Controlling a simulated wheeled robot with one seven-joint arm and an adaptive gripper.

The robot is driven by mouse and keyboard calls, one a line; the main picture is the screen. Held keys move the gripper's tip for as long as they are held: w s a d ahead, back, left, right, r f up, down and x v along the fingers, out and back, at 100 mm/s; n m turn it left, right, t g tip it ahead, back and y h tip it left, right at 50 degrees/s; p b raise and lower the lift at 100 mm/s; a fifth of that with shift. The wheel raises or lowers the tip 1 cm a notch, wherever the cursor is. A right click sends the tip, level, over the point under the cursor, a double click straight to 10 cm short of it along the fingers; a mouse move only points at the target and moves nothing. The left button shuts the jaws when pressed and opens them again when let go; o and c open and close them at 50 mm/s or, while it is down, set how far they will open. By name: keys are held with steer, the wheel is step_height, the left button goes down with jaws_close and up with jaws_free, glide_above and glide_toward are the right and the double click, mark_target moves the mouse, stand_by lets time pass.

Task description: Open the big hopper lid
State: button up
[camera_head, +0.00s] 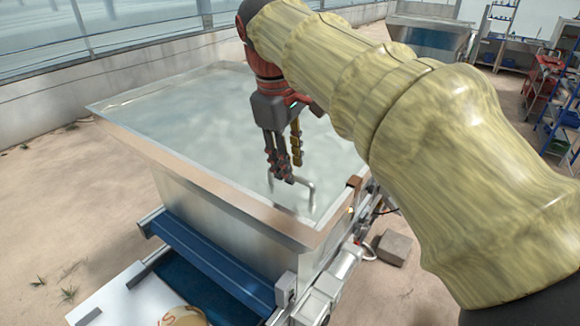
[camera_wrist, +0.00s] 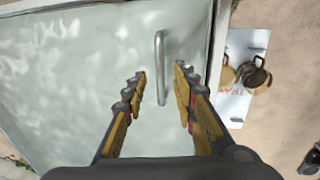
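The big hopper lid (camera_head: 215,120) is a pale, shiny flat sheet that lies closed over the top of the metal hopper (camera_head: 225,243). It fills most of the wrist view (camera_wrist: 70,75). A bent silver bar handle (camera_head: 312,190) stands on the lid close to its near right edge; it also shows in the wrist view (camera_wrist: 160,65). My gripper (camera_head: 288,172) is above the lid at the handle, pointing down. In the wrist view my gripper (camera_wrist: 160,88) is open, with the handle between its two fingers and a gap on both sides. Whether the fingertips reach handle height is unclear.
A blue bar (camera_head: 210,258) runs along the hopper's near side, above a white panel (camera_wrist: 240,75) carrying brown round items. A grey block (camera_head: 394,248) lies on the sandy floor at right. A red cart (camera_head: 545,85) and blue shelves stand farther back.

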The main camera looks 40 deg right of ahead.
steer(key=shift+d+f, duration=0.15)
steer(key=shift+f, duration=0.7)
steer(key=c, duration=0.3)
steer(key=c, duration=0.4)
jaws_close()
